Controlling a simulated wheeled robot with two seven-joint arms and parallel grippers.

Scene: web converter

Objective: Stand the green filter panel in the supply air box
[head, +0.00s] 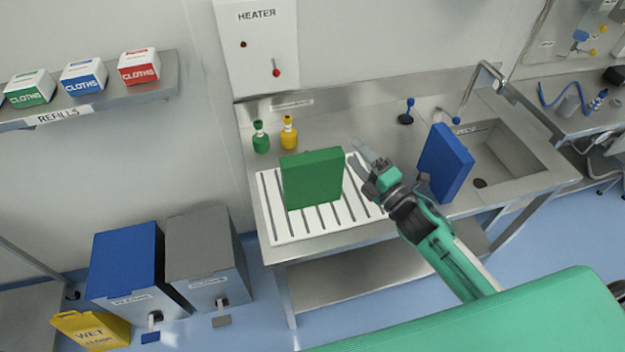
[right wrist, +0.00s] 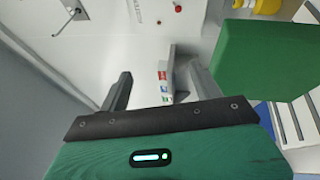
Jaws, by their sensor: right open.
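The green filter panel (head: 313,180) stands upright on a white slotted rack (head: 287,228) on the steel bench. It also shows at the right of the right wrist view (right wrist: 265,58). My right gripper (head: 356,152) is open and empty just right of the green panel, above the rack's right side. In the right wrist view its two fingers (right wrist: 162,84) are wide apart, with the panel outside them to the right. I cannot make out the supply air box in either view. My left gripper is not in view.
A blue panel (head: 446,162) stands by the sink (head: 505,162), right of my right arm. A green bottle (head: 260,138) and a yellow bottle (head: 289,133) stand behind the rack. A heater box (head: 257,45) hangs above. Blue (head: 124,260) and grey (head: 201,243) bins stand left of the bench.

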